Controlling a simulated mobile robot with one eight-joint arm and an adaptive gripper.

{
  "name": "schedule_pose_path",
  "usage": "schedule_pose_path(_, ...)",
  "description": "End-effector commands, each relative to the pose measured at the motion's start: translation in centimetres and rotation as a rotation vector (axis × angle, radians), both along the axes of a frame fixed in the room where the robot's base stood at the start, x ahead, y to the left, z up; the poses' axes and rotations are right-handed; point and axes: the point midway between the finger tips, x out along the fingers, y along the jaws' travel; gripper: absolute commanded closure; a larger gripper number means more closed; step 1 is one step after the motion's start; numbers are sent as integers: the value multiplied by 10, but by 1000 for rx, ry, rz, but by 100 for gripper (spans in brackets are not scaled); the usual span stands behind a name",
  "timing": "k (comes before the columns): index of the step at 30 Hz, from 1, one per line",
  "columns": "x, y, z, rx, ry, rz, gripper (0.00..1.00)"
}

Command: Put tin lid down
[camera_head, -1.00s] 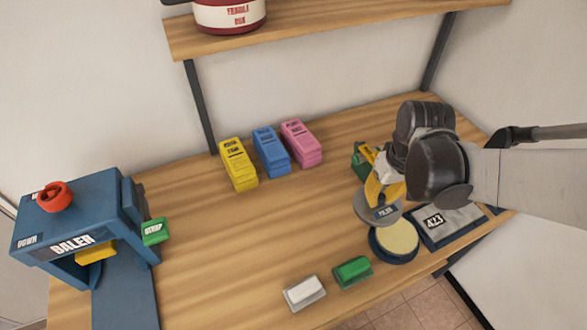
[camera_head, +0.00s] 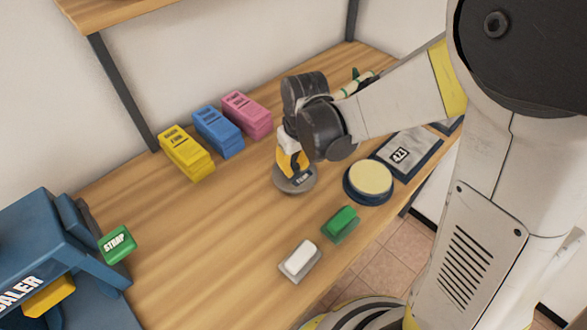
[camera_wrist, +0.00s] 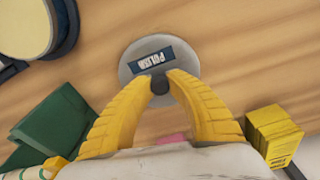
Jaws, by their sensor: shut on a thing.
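The tin lid (camera_head: 296,183) is a round grey disc with a dark label. My gripper (camera_head: 292,172) is above it with yellow fingers shut on its small dark knob. In the wrist view the lid (camera_wrist: 135,60) lies flat beyond the fingertips, and my gripper (camera_wrist: 160,82) pinches the knob. The lid is at or just above the wooden table; I cannot tell if it touches. The open round tin (camera_head: 370,180), with a pale top and dark blue rim, stands to the right of the lid, apart from it.
Yellow (camera_head: 186,153), blue (camera_head: 217,131) and pink (camera_head: 247,114) stacks stand behind left. Green (camera_head: 341,223) and white (camera_head: 300,261) blocks lie near the front edge. The blue baler (camera_head: 45,245) is at left. A label plate (camera_head: 408,153) lies right of the tin. Bare table lies left of the lid.

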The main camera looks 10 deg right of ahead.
Motion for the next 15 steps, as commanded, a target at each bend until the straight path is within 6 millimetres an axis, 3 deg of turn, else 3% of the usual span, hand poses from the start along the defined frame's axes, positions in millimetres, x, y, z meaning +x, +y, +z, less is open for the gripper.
schedule_pose_path(2, 0, 0, -12, 0, 0, 0, 100)
schedule_pose_path(13, 0, 0, -15, 0, 0, 0, 100)
schedule_pose_path(14, 0, 0, -15, 0, 0, 0, 77)
schedule_pose_path(15, 0, 0, -14, 0, 0, 0, 64)
